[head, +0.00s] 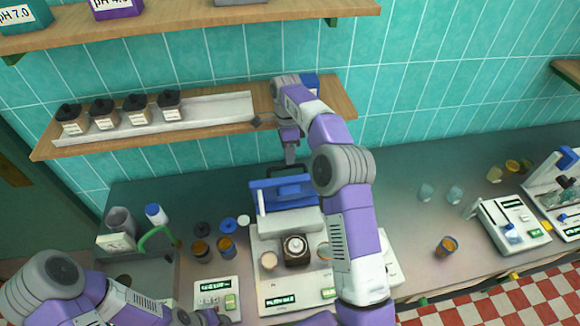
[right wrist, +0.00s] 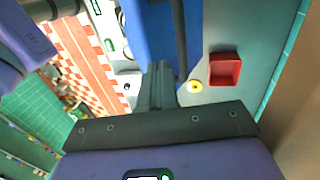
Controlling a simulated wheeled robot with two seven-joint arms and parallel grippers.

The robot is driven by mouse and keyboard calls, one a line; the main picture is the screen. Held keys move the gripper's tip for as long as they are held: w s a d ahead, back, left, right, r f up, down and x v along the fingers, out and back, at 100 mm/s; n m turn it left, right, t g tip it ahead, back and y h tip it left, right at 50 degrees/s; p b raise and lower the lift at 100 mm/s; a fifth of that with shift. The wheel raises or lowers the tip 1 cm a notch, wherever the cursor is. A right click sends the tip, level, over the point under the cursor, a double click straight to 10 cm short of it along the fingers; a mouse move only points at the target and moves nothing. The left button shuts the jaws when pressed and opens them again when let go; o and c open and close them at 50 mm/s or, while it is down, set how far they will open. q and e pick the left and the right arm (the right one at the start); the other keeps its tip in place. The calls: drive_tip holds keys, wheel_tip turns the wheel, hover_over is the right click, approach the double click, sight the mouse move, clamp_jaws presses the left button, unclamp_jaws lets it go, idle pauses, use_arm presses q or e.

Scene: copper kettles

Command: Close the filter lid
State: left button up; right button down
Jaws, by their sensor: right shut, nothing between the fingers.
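The blue filter lid (head: 290,190) appears raised at the back of a white instrument, with a dark handle bar along its top. My right gripper (head: 290,158) is shut and empty, pointing down at the lid's upper back edge. In the right wrist view, the closed fingers (right wrist: 160,80) are close to the blue lid (right wrist: 150,30) and its dark bar; I cannot tell whether they touch.
A wooden shelf (head: 225,128) with black-capped bottles hangs behind my right arm. The white instrument (head: 300,285) holds a dark round-faced part. Small amber jars stand left of it. A red tray (right wrist: 225,70) shows in the wrist view.

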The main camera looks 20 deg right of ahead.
use_arm(q)
drive_tip(key=shift+f, duration=0.1)
use_arm(e)
drive_tip(key=shift+x, duration=1.9)
use_arm(q)
drive_tip(key=shift+w, duration=0.1)
use_arm(e)
drive_tip(key=shift+w, duration=0.1)
use_arm(q)
drive_tip(key=shift+f, duration=0.1)
